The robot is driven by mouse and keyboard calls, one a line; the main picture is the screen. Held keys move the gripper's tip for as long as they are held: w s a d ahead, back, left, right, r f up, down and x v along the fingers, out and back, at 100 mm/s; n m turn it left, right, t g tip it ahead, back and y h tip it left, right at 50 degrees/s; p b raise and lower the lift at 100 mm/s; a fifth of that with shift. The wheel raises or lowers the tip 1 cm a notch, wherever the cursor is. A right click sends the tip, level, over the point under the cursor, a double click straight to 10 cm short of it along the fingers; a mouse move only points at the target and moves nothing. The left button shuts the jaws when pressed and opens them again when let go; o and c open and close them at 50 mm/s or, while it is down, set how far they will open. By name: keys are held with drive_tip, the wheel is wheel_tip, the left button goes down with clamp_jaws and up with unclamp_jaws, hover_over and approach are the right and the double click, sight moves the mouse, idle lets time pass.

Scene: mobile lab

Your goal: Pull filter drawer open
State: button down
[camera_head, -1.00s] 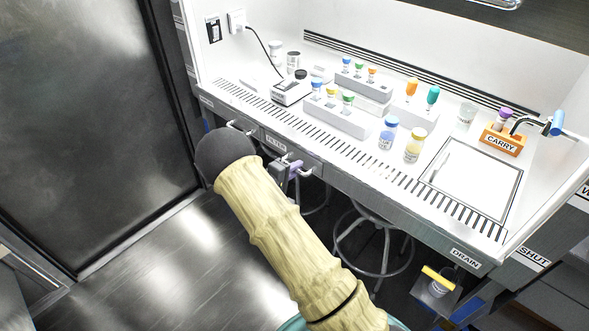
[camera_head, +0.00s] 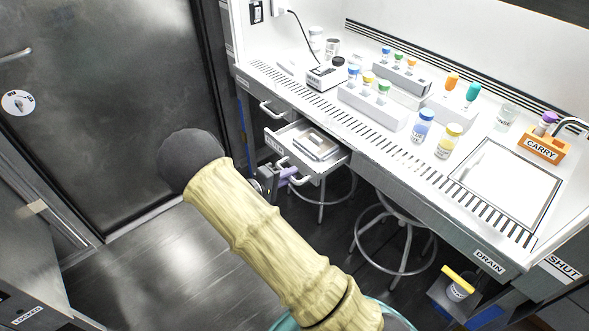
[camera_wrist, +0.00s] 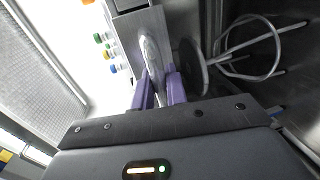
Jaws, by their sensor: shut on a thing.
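The filter drawer (camera_head: 334,162) stands partly open under the bench front, in the head view. A flat grey box (camera_head: 316,147) lies inside it. Its front carries a label, partly seen. My gripper (camera_head: 288,177), with purple fingers, is at the handle on the drawer front. In the wrist view my gripper (camera_wrist: 160,88) is shut on the drawer handle (camera_wrist: 152,52), a pale curved bar between the fingers. My arm hides part of the floor below the drawer.
Another handle (camera_head: 272,109) is on the bench front left of the drawer. Stools (camera_head: 392,240) stand under the bench. The bench top holds vial racks (camera_head: 372,105), bottles and an orange CARRY holder (camera_head: 541,147). A dark door (camera_head: 100,100) is at left; floor before it is clear.

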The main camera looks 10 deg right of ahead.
drive_tip(key=a, duration=0.1)
drive_tip(key=s+a, duration=0.1)
drive_tip(key=a, duration=0.1)
drive_tip(key=s+a, duration=0.1)
drive_tip(key=shift+s+a+f, duration=0.1)
drive_tip(key=shift+s+a, duration=0.1)
drive_tip(key=c, duration=1.5)
unclamp_jaws()
drive_tip(key=shift+a, duration=0.1)
drive_tip(key=v, duration=1.7)
drive_tip(key=shift+s+a, duration=0.1)
drive_tip(key=shift+a, duration=0.05)
